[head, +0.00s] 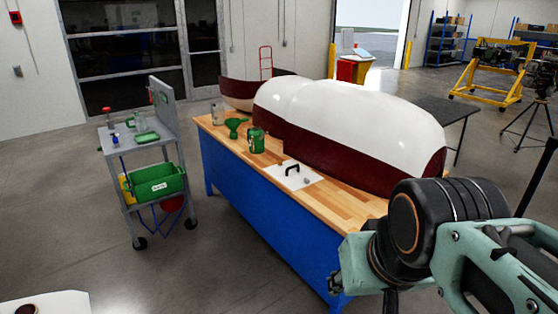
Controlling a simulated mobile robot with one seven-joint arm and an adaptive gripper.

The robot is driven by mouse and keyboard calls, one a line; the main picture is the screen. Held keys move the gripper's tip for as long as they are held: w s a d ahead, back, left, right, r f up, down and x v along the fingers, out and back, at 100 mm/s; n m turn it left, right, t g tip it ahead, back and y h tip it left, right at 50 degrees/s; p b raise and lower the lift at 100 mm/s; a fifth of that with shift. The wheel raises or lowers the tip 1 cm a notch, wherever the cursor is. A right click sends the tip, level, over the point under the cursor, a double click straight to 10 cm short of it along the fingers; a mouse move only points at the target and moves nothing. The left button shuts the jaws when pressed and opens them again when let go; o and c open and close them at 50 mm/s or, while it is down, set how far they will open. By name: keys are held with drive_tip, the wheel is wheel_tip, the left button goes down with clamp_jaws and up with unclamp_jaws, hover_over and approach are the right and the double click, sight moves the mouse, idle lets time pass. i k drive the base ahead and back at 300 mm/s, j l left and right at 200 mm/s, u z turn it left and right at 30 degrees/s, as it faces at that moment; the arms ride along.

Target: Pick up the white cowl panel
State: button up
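A flat white panel (305,183) with a black handle (292,170) on top lies on the wooden top of a blue workbench (222,137), near its front edge. A large rounded cowl (355,110), white above and dark maroon below, stands behind it on the same bench. The flat panel is the piece that fits the white cowl panel. My arm fills the lower right, in front of the bench's right end. Its fingers do not show, so I cannot see whether they are open or shut. The arm is apart from the panel in the picture.
A green can (256,141) and a green funnel (235,127) stand left of the panel. A grey cart (128,137) with a green bin (156,184) stands left of the bench. Open floor (215,265) lies in front. A dark table (445,117) is behind right.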

sight(292, 173)
drive_tip(key=i+j+z, duration=0.1)
drive_tip(key=z, duration=0.25)
drive_tip(key=i+j+z, duration=0.15)
drive_tip(key=z, duration=0.25)
drive_tip(key=i+j+z, duration=0.15)
drive_tip(key=i+j, duration=0.15)
drive_tip(key=i+j+z, duration=0.15)
drive_tip(key=j, duration=0.25)
drive_tip(key=i+j, duration=0.2)
drive_tip(key=j, duration=0.15)
drive_tip(key=i+j+z, duration=0.15)
drive_tip(key=i+j, duration=0.3)
drive_tip(key=j, duration=0.3)
drive_tip(key=i+j+z, duration=0.1)
drive_tip(key=j, duration=0.25)
drive_tip(key=i+j, duration=0.2)
drive_tip(key=j, duration=0.2)
drive_tip(key=i+j, duration=0.15)
drive_tip(key=j, duration=0.2)
drive_tip(key=i+j, duration=0.2)
drive_tip(key=j, duration=0.2)
drive_tip(key=i+j, duration=0.2)
drive_tip(key=j, duration=0.15)
drive_tip(key=j+z, duration=0.2)
drive_tip(key=j, duration=0.35)
drive_tip(key=k+j+z, duration=0.2)
drive_tip(key=j, duration=0.35)
drive_tip(key=i, duration=0.05)
